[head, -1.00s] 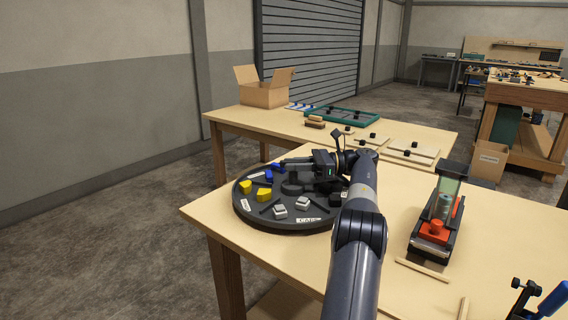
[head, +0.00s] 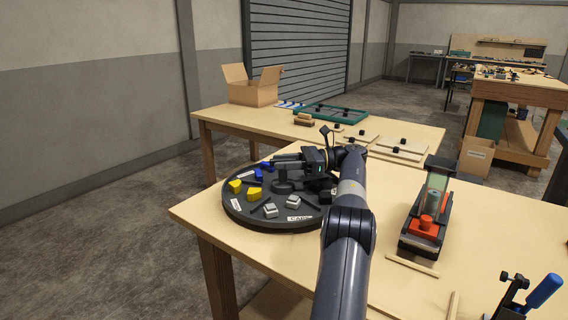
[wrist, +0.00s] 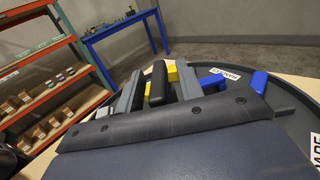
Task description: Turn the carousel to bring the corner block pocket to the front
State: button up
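The round dark carousel (head: 240,215) lies on the near table. Yellow pieces (head: 254,192) sit at its left, grey blocks (head: 292,202) at its front, and blue pieces (head: 267,167) at its back left. A front rim label (head: 299,218) seems to read "CAPS"; I cannot tell which pocket is the corner block pocket. My gripper (head: 287,160) is low over the back of the carousel. In the wrist view its fingers (wrist: 157,90) stand apart with a black upright post (wrist: 158,83) between them; a gap shows, so I see no firm grip.
A red-and-black device with a clear tube (head: 433,200) stands right of the carousel, with a wooden strip (head: 412,265) before it. A blue-handled tool (head: 541,290) is at the lower right. The back table holds an open cardboard box (head: 252,92) and a green tray (head: 330,113).

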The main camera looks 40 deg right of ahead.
notch_tip(320, 180, up, 10)
jog(key=p, duration=0.4)
jog(key=shift+f+p, duration=0.15)
jog(key=shift+p, duration=0.15)
